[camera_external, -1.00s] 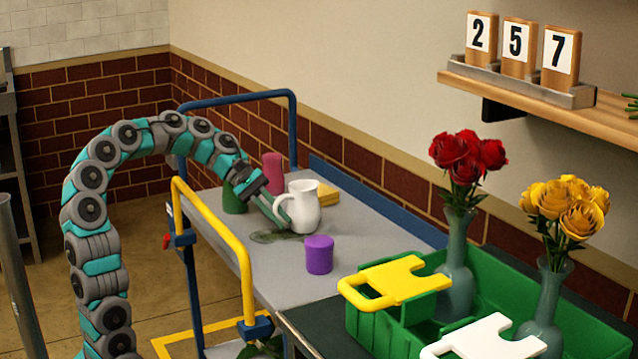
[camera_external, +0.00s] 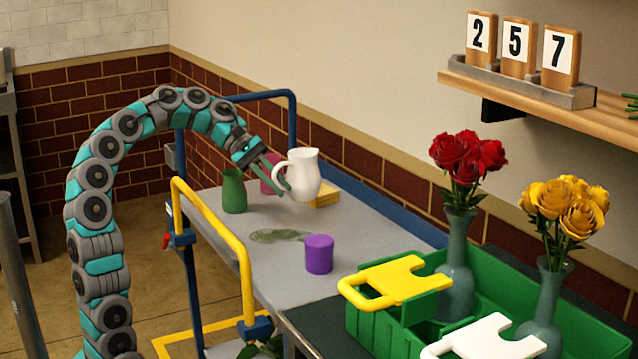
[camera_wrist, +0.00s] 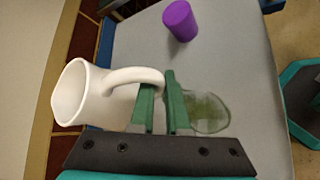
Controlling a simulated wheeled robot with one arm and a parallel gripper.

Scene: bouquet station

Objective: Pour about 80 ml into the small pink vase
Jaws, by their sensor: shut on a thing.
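My gripper (camera_external: 279,178) is shut on the handle of a white jug (camera_external: 304,176) and holds it above the grey cart top, roughly upright. In the wrist view the jug (camera_wrist: 88,98) is at the left, its handle between my green fingers (camera_wrist: 160,105); its contents are not visible. The small pink vase (camera_external: 268,187) stands on the cart behind my gripper, mostly hidden by it. It is not seen in the wrist view.
A green vase (camera_external: 234,190) and a purple vase (camera_external: 319,254) stand on the cart top (camera_external: 285,278). A yellow stack (camera_external: 325,198) lies behind the jug. A greenish patch (camera_external: 277,236) marks the surface. Blue and yellow rails (camera_external: 247,290) edge the cart.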

